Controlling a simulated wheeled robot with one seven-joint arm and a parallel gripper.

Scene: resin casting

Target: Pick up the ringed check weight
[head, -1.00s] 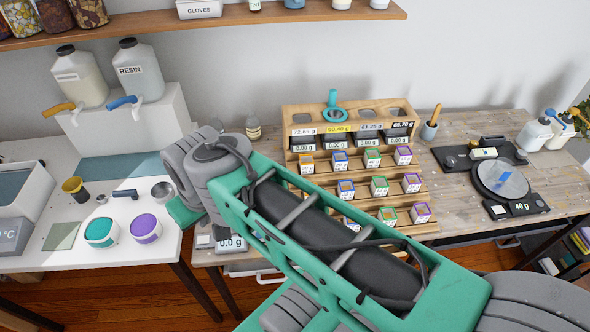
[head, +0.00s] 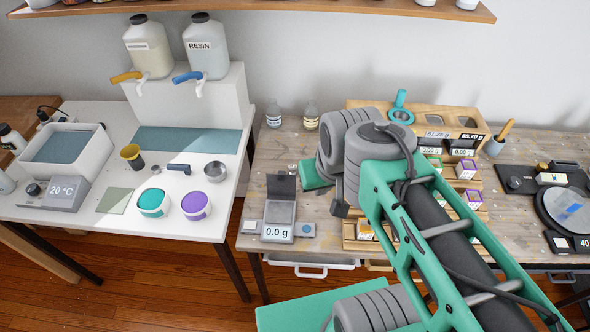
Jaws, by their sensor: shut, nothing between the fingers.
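I cannot make out a ringed check weight for certain. A small pad with a round bluish piece (head: 307,229) lies just right of the small scale (head: 278,233), which reads 0.0 g with its lid up and a bare pan. Tiny pale objects (head: 292,168) stand behind the scale, too small to tell apart. My gripper (head: 340,208) shows only as a dark tip below my arm's joint, right of the scale; it is shut and holds nothing. My arm hides most of it and part of the bench.
The white table (head: 103,140) at left holds resin jugs, two cups and a bath.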

